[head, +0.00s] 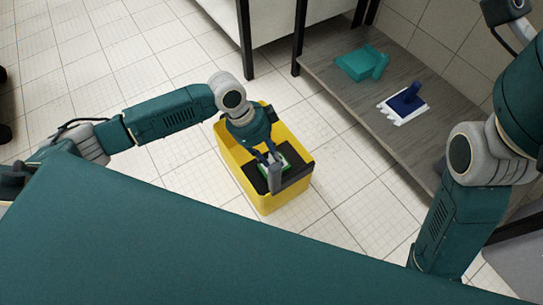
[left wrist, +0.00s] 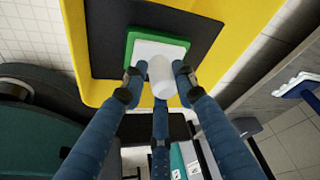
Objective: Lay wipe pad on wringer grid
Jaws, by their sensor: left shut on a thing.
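The wipe pad (left wrist: 143,49) is white with a green edge, and a pale round knob (left wrist: 161,78) stands up from it. My left gripper (left wrist: 160,76) is shut on this knob, with its blue fingers around it. In the head view the left gripper (head: 268,157) is inside the yellow bucket outline, and a bit of the pad's green (head: 287,163) shows beside it. The dark wringer grid (left wrist: 106,40) lies behind the pad in the wrist view. I cannot tell whether the pad touches the grid. My right gripper is out of view.
The yellow bucket (head: 235,158) stands on the tiled floor. A grey wooden shelf (head: 350,97) to its right carries a teal object (head: 357,62) and a blue-handled brush (head: 407,100). My own teal body fills the lower left. Floor left of the bucket is clear.

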